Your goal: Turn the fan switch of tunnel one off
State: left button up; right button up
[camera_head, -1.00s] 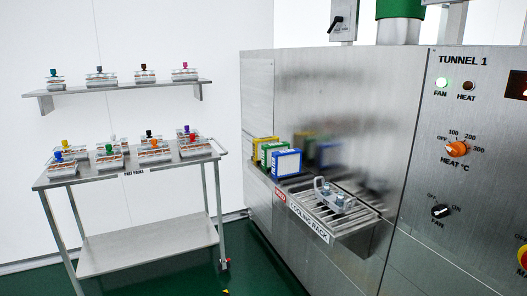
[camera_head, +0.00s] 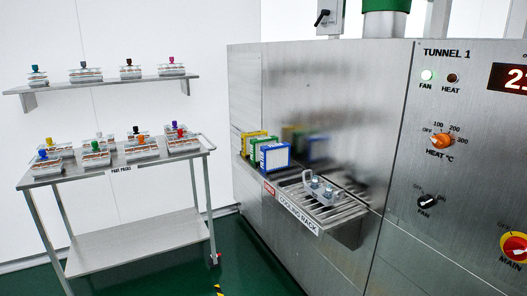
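The black fan switch (camera_head: 427,202) is on the Tunnel 1 panel (camera_head: 472,150) at the right of the head view. It sits below the orange heat knob (camera_head: 441,140), with the label FAN under it. Its small pointer is hard to read at this size. Neither of my grippers shows in the head view.
A cooling rack (camera_head: 325,200) with a metal part juts out left of the panel, beside several coloured boxes (camera_head: 274,155). A cart (camera_head: 140,245) with several trays stands at left under a wall shelf (camera_head: 105,83). The red main switch (camera_head: 515,247) is at lower right. Green floor is open between.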

aim_at(425, 202)
jog(key=z, duration=1.3)
